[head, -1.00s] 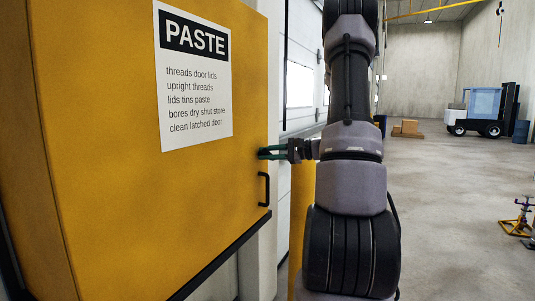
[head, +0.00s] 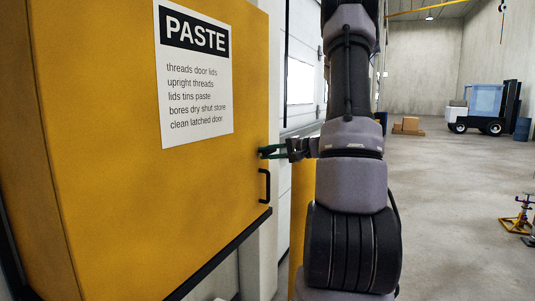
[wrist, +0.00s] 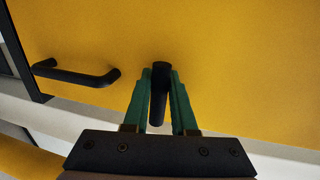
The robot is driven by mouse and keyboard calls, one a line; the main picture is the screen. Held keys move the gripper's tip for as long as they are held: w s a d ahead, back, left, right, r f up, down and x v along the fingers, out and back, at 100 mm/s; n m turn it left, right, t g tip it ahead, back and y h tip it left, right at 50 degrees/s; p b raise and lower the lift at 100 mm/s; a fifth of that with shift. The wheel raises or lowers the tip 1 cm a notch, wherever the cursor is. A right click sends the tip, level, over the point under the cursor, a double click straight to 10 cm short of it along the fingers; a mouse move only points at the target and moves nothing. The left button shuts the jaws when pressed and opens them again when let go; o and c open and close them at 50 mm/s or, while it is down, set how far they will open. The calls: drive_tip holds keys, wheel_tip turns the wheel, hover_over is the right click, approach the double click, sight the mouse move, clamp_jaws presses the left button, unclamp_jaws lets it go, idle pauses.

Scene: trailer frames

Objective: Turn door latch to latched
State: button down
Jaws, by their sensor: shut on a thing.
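The yellow cabinet door (head: 150,200) fills the left of the head view and bears a white PASTE sign (head: 194,75). My gripper (head: 266,152) is at the door's right edge, above the black pull handle (head: 264,186). In the wrist view its green fingers (wrist: 160,88) are shut on the black door latch (wrist: 159,92), one finger on each side of the lever. The lever looks roughly upright in that picture. In the head view I cannot make out the latch at the fingertips. I cannot tell from these frames whether the latch is engaged.
The black pull handle also shows in the wrist view (wrist: 76,73), left of the fingers. A yellow post (head: 300,205) stands behind my arm. Open concrete floor (head: 450,200) lies to the right, with jack stands (head: 517,218) and a distant forklift (head: 485,108).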

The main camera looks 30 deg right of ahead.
idle(0.3)
drive_tip(key=c, duration=0.7)
unclamp_jaws()
drive_tip(key=shift+c, duration=0.2)
drive_tip(key=v, duration=1)
drive_tip(key=shift+s+d, duration=0.25)
drive_tip(key=shift+s, duration=0.05)
drive_tip(key=shift+r, duration=0.1)
